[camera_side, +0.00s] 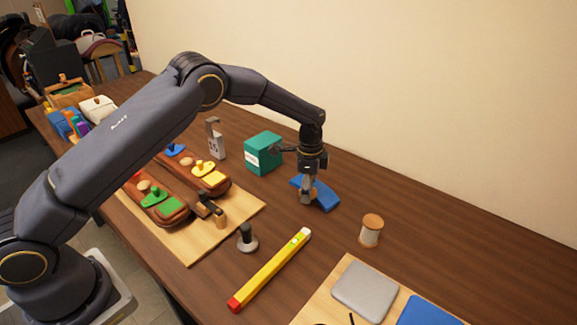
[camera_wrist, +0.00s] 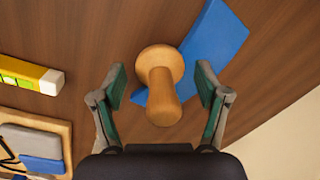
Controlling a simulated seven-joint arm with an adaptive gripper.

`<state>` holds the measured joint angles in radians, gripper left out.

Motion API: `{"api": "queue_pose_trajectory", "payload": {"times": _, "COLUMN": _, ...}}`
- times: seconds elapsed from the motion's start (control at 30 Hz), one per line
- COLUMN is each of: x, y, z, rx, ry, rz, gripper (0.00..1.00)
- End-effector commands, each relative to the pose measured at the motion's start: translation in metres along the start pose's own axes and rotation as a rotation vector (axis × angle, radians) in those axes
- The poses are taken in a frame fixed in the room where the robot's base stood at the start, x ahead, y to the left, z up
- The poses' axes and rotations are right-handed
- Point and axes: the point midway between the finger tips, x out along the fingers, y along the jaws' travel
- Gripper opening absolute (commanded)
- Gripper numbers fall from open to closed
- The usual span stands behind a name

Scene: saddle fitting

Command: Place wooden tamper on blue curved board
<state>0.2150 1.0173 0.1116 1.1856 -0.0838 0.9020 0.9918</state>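The wooden tamper (camera_wrist: 160,72) stands with its handle toward the wrist camera and its round foot away from it. The blue curved board (camera_wrist: 216,45) passes behind the tamper, whose foot appears to rest on it; the exact contact is hidden. In the side view the board (camera_side: 326,196) lies on the table below my gripper (camera_side: 308,196). My gripper is open, with its green-padded fingers (camera_wrist: 161,88) on either side of the tamper and visible gaps to it. In the side view the fingers mostly hide the tamper.
A teal box (camera_side: 263,153) stands left of the board, and a spool (camera_side: 370,231) to its right. A yellow-red level (camera_side: 270,270) and a dark-handled stamp (camera_side: 247,239) lie nearer. A wooden panel (camera_side: 245,215) with saddle-like parts is at left. Bare table surrounds the board.

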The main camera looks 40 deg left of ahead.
Motion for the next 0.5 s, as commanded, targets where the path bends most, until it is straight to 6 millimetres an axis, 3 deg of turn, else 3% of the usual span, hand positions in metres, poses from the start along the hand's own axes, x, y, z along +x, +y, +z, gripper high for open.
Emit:
{"api": "queue_pose_trajectory", "payload": {"times": 0.33, "x": -0.004, "y": 0.0, "z": 0.0, "rx": 0.0, "ry": 0.001, "rz": -0.001, "gripper": 0.77}}
{"api": "queue_pose_trajectory", "payload": {"times": 0.5, "x": -0.029, "y": -0.001, "z": -0.001, "rx": 0.0, "ry": 0.003, "rz": -0.003, "gripper": 0.77}}
